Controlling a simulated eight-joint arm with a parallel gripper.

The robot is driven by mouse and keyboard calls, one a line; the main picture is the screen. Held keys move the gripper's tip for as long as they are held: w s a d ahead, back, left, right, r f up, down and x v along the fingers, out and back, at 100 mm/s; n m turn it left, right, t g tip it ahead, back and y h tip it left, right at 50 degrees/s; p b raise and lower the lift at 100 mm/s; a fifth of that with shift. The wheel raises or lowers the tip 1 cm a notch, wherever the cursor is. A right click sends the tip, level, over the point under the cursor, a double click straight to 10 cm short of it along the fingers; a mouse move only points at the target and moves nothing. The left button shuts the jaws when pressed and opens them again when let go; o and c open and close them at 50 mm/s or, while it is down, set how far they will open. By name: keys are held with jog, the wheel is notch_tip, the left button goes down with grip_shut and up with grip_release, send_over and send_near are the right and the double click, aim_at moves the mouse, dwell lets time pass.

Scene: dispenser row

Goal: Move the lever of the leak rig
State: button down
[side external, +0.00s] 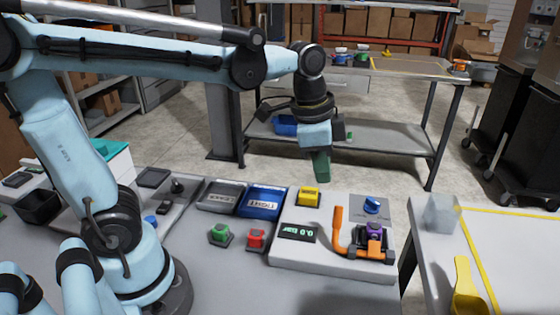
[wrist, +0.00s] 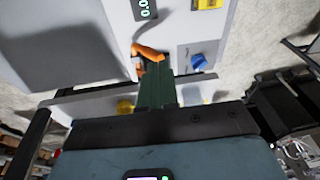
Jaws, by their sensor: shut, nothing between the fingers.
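The leak rig (side external: 285,256) is a white box on the bench, with a small dark display (side external: 298,233) reading about 0.0. Its orange lever (side external: 338,226) stands upright at the front right, beside a purple part (side external: 374,229) in an orange and black fixture. A blue knob (side external: 371,205) sits behind the fixture. My gripper (side external: 320,178) is shut and empty, pointing down above the back of the rig, apart from the lever. In the wrist view the green fingers (wrist: 158,82) partly cover the fixture; the lever's orange end (wrist: 148,52) shows beyond them, near the blue knob (wrist: 199,61).
Left of the rig are a grey tray (side external: 221,196), a blue tray (side external: 262,202), and green (side external: 220,234) and red (side external: 256,239) blocks. A clear cup (side external: 443,213) and yellow scoop (side external: 466,285) are on the right table.

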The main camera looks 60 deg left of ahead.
aim_at(335, 210)
jog(key=shift+w+d+m+g, duration=0.8)
jog(key=shift+w+d+m, duration=0.15)
jog(key=shift+m, duration=0.45)
jog(key=shift+w+d+f, duration=0.1)
jog(key=shift+d+f, duration=0.05)
jog(key=shift+f, duration=1.4)
jog(key=shift+w+d+f, duration=0.1)
jog(key=shift+f, duration=1.4)
jog(key=shift+s+d+f, duration=0.1)
jog(key=shift+d+f, duration=0.05)
jog(key=shift+f, duration=0.4)
notch_tip(335, 210, down, 3)
jog(key=shift+f, duration=0.1)
jog(key=shift+s+a+r, duration=0.3)
jog(key=shift+s+a, duration=0.1)
jog(key=shift+a, duration=0.3)
jog(key=shift+s+a+r, duration=0.25)
jog(key=shift+s+a, duration=0.15)
jog(key=shift+a, duration=0.3)
